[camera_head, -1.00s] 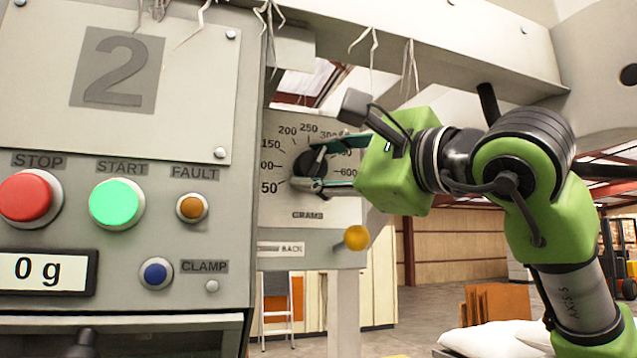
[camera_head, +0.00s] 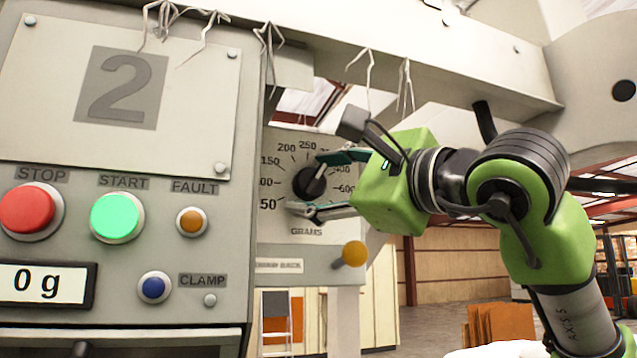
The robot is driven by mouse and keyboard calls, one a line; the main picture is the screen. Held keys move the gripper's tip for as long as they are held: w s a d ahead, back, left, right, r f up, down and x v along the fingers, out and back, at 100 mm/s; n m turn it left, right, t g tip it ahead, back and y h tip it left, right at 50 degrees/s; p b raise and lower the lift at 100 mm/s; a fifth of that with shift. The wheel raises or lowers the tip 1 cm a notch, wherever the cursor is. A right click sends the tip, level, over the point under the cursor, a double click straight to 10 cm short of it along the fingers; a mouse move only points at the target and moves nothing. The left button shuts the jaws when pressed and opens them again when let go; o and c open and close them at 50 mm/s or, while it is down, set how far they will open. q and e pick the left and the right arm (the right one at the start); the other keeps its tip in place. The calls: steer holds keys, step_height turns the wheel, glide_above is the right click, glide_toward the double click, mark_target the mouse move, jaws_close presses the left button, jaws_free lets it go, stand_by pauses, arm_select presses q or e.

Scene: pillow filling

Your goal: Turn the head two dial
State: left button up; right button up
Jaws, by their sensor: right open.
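The head two dial is a black knob (camera_head: 309,182) with a light pointer, set on a pale scale plate (camera_head: 300,220) marked in grams. The pointer tilts up and to the right, toward the upper part of the scale. My right gripper (camera_head: 308,183) comes in from the right with its fingers apart, one above and one below the knob. I cannot tell whether either finger touches the knob. Some right-hand scale numbers are hidden behind the gripper. My left gripper is not in view.
A panel marked 2 (camera_head: 122,87) stands at left with a red stop button (camera_head: 27,209), a green start button (camera_head: 115,216), a fault lamp (camera_head: 191,221), a clamp button (camera_head: 154,288) and a display reading 0 g (camera_head: 45,285). A yellow ball knob (camera_head: 354,253) is below the gripper.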

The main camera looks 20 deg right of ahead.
steer(key=shift+s, duration=0.15)
steer(key=v, duration=1.1)
steer(key=shift+s+d, duration=0.2)
steer(key=shift+s, duration=0.15)
steer(key=shift+f, duration=0.1)
